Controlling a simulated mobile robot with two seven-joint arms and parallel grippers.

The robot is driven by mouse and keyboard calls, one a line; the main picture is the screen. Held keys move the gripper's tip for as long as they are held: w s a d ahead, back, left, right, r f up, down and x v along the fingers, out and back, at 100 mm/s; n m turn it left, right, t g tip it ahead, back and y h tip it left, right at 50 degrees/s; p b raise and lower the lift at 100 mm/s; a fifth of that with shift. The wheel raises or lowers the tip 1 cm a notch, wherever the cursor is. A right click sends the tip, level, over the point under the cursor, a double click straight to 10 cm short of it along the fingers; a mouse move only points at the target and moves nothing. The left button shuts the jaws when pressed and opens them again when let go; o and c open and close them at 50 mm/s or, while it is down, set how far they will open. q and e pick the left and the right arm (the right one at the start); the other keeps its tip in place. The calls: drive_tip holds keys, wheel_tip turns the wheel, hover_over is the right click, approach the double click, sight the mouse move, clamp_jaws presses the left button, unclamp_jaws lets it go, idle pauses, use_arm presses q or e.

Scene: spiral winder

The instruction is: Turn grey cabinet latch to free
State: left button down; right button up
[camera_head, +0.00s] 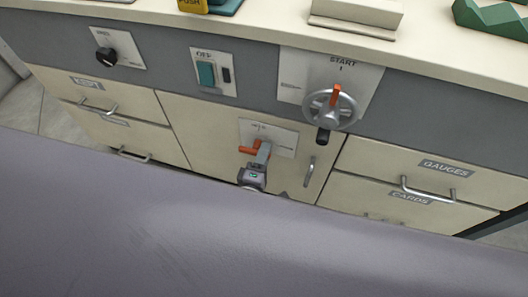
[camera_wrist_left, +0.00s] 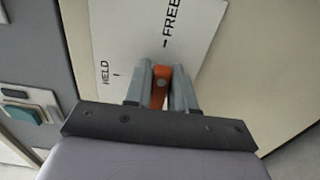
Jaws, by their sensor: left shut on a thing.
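The latch (camera_head: 246,150) has an orange handle and sits on a white plate (camera_head: 284,143) on the cream cabinet door, low in the middle of the head view. My left gripper (camera_head: 262,153) is at the latch, its grey fingers covering part of it. In the left wrist view, my left gripper (camera_wrist_left: 160,92) is shut on the orange handle (camera_wrist_left: 159,86), one finger on each side. The plate (camera_wrist_left: 125,35) there carries the words HELD and FREE, each with a tick mark. The latch pivot is hidden, so I cannot tell which mark it points to. My right gripper is not in view.
A bar handle (camera_head: 309,171) is on the same door, right of the latch. Above it is a START handwheel (camera_head: 331,108) with a dark knob hanging low. A green switch (camera_head: 206,74) and a black knob (camera_head: 105,56) are further left. Drawers with handles (camera_head: 428,190) flank the door.

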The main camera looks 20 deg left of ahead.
use_arm(q)
drive_tip(key=shift+w, duration=0.1)
idle(0.3)
drive_tip(key=c, duration=1)
unclamp_jaws()
drive_tip(key=shift+c, duration=0.2)
drive_tip(key=shift+f, duration=0.1)
